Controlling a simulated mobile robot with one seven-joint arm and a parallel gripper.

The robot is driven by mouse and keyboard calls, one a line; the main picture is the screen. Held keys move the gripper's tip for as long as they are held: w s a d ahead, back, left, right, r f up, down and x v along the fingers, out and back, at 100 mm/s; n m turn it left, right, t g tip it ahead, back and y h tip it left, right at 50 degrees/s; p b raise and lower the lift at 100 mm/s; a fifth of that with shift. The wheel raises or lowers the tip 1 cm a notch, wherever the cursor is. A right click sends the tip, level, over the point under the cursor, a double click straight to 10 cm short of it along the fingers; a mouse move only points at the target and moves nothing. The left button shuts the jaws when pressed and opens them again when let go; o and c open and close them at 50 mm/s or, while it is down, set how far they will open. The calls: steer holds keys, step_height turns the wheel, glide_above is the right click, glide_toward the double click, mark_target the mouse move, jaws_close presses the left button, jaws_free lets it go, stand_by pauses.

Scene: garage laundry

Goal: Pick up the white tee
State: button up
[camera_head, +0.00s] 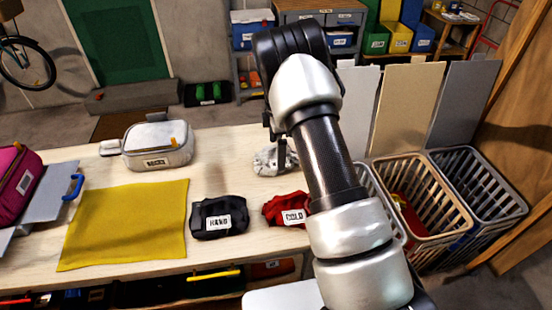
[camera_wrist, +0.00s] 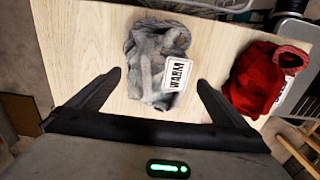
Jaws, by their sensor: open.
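The white tee is a crumpled whitish-grey cloth with a label reading WARM (camera_wrist: 158,62). It lies on the wooden table below my gripper. In the head view the tee (camera_head: 266,161) is partly hidden behind my arm and fingers. My gripper (camera_wrist: 159,77) is open and empty in the wrist view. Its fingers point toward the tee, one to each side of its near end. I cannot tell how high the fingertips are above the table. In the head view my gripper (camera_head: 276,150) shows over the tee.
A red cloth labelled COLD (camera_head: 285,209) and a black cloth labelled HAND (camera_head: 218,217) lie nearer on the table (camera_head: 225,150). A yellow cloth (camera_head: 125,224) and a grey pouch (camera_head: 158,145) are to the left. Slatted baskets (camera_head: 470,185) stand right of the table.

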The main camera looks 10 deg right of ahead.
steer(key=shift+f, duration=0.8)
steer(key=shift+s, duration=0.1)
steer(key=c, duration=1.3)
